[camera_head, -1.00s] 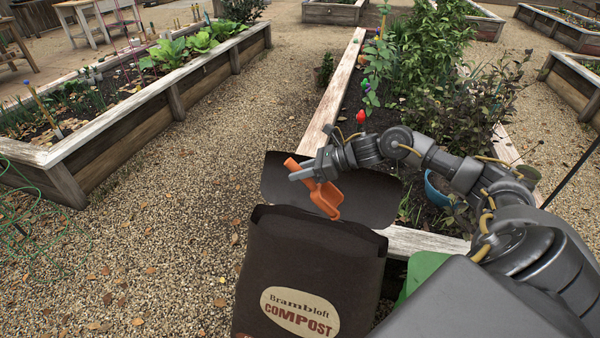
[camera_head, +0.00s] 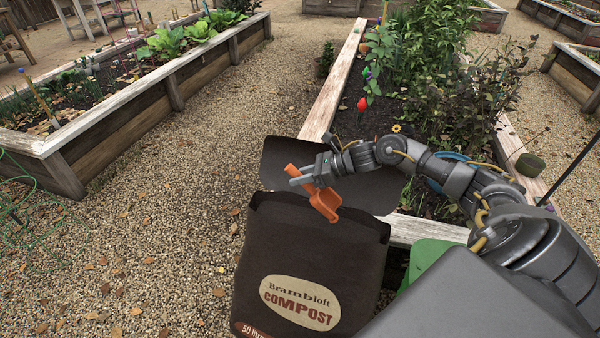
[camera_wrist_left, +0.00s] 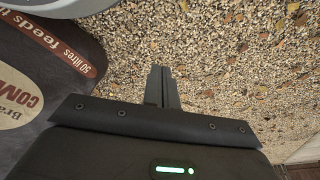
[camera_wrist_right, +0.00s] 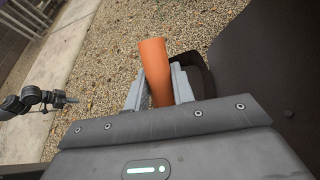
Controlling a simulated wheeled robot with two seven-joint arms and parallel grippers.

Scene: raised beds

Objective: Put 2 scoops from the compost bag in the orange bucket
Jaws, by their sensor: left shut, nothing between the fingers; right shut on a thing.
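My right gripper (camera_head: 304,177) is shut on the orange scoop (camera_head: 325,203). It holds the scoop above the open top of the compost bag, in front of the bag's raised back flap. In the right wrist view the scoop's orange handle (camera_wrist_right: 155,68) stands between the fingers (camera_wrist_right: 160,88). The dark brown compost bag (camera_head: 350,250) stands upright with its label facing me. I cannot see whether the scoop holds compost. My left gripper (camera_wrist_left: 162,88) is shut and empty over gravel beside the bag. The orange bucket is not visible in these views.
A wooden raised bed (camera_head: 330,100) with plants lies behind the bag, and a blue round thing (camera_head: 447,160) is partly hidden behind my right arm. Another raised bed (camera_head: 150,110) stands at the left. Open gravel (camera_head: 160,220) lies between. A green object (camera_head: 428,258) is right of the bag.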

